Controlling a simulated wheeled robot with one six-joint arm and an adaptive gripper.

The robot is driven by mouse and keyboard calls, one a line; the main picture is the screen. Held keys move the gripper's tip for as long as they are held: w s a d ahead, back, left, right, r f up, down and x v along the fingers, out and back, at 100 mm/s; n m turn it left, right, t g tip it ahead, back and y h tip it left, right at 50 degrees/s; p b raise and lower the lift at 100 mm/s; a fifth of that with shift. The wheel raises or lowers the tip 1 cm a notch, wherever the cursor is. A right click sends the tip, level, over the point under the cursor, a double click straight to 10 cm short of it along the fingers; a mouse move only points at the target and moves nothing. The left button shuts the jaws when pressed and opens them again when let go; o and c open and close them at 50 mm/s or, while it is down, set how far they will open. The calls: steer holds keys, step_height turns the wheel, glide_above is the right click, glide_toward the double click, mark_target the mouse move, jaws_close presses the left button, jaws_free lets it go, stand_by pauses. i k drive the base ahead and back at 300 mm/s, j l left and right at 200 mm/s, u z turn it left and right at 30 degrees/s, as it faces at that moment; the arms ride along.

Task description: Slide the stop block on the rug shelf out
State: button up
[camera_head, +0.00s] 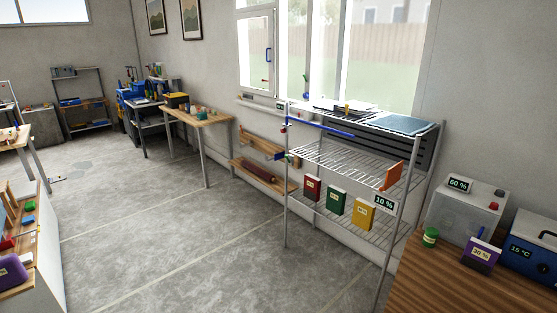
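Low wooden shelving (246,164) stands against the wall under the window, partly behind the left side of a wire rack. A dark red roll (259,172), which looks like a rolled rug, lies on its lower board. The upper wooden piece (262,146) slopes down to the right. A small blue piece (277,156) shows near its right end; I cannot tell whether it is the stop block or whether it touches the wood. My gripper is not in view.
The wire rack (340,163) holds red, green and yellow boxes and an orange piece (392,176). A wooden table (203,118) stands left of the shelving. A wooden counter (440,285) fills the right foreground. The grey floor (170,235) in the middle is clear.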

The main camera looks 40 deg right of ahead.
mark_target(278, 155)
steer(key=i+l+z, duration=0.25)
steer(key=i, duration=0.35)
steer(key=i+z, duration=0.3)
steer(key=i, duration=3.4)
steer(key=i+z, duration=0.1)
steer(key=i, duration=0.5)
steer(key=i+j+z, duration=0.1)
steer(key=i, duration=0.55)
steer(key=i+j+z, duration=0.1)
steer(key=i+j, duration=0.15)
steer(key=i, duration=0.35)
steer(key=i+j+z, duration=0.3)
steer(key=i, duration=0.2)
steer(key=l, duration=0.1)
